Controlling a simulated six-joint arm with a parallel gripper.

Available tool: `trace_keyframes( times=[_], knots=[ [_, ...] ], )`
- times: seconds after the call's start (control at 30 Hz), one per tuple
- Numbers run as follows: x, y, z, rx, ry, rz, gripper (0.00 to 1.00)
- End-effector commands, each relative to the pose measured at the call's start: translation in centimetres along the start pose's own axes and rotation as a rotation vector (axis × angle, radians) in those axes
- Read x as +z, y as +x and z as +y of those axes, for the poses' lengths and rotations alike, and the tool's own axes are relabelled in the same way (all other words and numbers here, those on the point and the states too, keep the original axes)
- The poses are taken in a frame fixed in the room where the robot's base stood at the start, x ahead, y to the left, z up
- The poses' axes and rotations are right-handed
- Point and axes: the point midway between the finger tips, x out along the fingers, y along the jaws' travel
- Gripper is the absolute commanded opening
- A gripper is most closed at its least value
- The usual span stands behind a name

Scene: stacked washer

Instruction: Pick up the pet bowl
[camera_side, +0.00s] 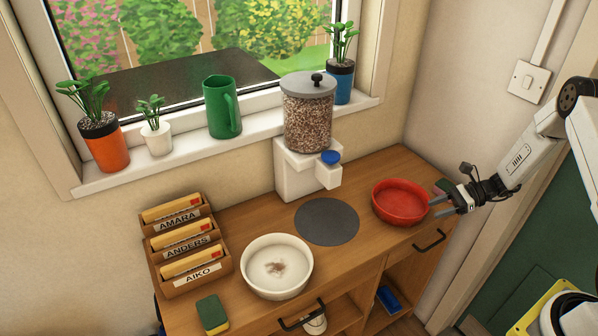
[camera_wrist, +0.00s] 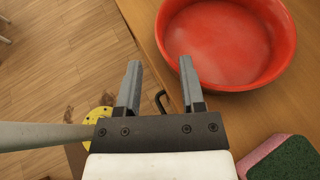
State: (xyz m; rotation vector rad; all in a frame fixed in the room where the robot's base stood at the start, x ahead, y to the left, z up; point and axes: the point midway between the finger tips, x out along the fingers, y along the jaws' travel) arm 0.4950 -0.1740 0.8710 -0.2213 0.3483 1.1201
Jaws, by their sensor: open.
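A red bowl (camera_side: 400,203) sits on the right part of the wooden cabinet top. A white bowl (camera_side: 277,267) with a brownish patch in its bottom stands at the front, left of a dark round mat. Either could be the pet bowl. My gripper (camera_side: 436,206) is open at the right side of the red bowl, with nothing seen between its fingers. In the wrist view, the red bowl (camera_wrist: 228,42) lies beyond and right of my gripper (camera_wrist: 160,64); its rim is close to the right finger. I cannot tell whether they touch.
The dark round mat (camera_side: 327,221) lies bare below a kibble dispenser (camera_side: 308,115). A wooden card rack (camera_side: 186,246) and a green-yellow sponge (camera_side: 212,314) stand left. A pink-green sponge (camera_wrist: 283,158) lies near my gripper. A drawer handle (camera_side: 429,240) projects from the cabinet front.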

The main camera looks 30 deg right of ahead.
Motion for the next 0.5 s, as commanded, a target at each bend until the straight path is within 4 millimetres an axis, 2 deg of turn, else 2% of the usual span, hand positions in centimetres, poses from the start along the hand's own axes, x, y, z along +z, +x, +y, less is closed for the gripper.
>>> trace_keyframes(
  times=[0.1,0.37,0.5],
  knots=[
    [0.0,0.9,0.0,0.001,0.000,0.001,0.50],
    [0.0,1.3,0.0,0.001,-0.001,0.002,0.50],
    [0.0,2.2,-0.1,0.001,0.000,0.001,0.50]
  ],
)
